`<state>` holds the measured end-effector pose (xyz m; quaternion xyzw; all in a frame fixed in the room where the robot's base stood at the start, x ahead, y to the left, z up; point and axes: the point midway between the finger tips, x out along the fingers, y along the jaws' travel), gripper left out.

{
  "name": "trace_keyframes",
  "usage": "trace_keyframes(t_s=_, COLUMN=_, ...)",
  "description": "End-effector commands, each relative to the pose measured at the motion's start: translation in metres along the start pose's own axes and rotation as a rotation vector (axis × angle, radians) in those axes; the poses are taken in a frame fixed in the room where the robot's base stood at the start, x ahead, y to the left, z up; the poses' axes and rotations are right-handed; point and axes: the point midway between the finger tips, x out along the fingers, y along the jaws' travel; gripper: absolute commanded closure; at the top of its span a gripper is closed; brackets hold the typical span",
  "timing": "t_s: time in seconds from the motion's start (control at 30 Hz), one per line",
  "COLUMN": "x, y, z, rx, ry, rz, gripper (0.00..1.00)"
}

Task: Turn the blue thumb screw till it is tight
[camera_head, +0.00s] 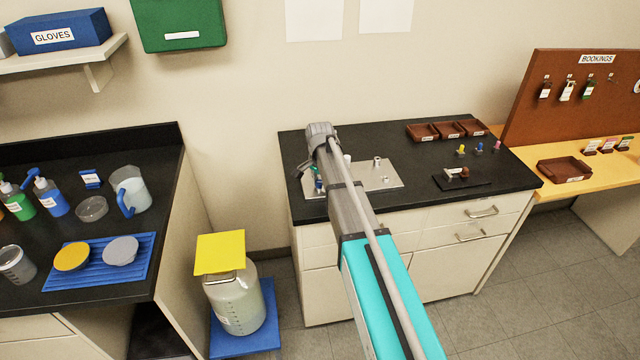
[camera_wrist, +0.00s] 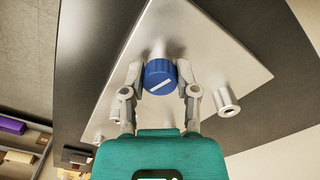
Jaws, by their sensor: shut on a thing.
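The blue thumb screw (camera_wrist: 160,76) shows in the wrist view, with a white line slanting across its round face. My gripper (camera_wrist: 161,80) has one finger on each side of it and is shut on it. The screw is at the metal plate (camera_wrist: 218,58), in front of a pale post; its thread and seat are hidden. In the head view the plate (camera_head: 364,181) lies on the black-topped bench, and my arm covers part of it. My gripper is mostly hidden there, at the plate's left end. I cannot tell how tight the screw is.
A silver post (camera_wrist: 228,104) stands right of the screw. On the bench are brown trays (camera_head: 448,129), several small coloured pieces (camera_head: 478,147) and a black mat (camera_head: 480,181) with a small device. Bare bench top lies between plate and mat.

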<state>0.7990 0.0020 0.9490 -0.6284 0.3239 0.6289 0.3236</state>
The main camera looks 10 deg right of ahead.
Motion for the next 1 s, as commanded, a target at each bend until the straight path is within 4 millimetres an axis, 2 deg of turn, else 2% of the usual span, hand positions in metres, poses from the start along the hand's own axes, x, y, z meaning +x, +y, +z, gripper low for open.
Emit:
trace_keyframes(t_s=0.5, x=-0.0001, y=-0.0002, z=-0.0002, rx=0.388, ry=0.000, rz=0.000, gripper=1.00)
trace_keyframes(t_s=1.0, x=-0.0001, y=-0.0002, z=-0.0004, rx=0.440, ry=0.001, rz=-0.001, gripper=1.00)
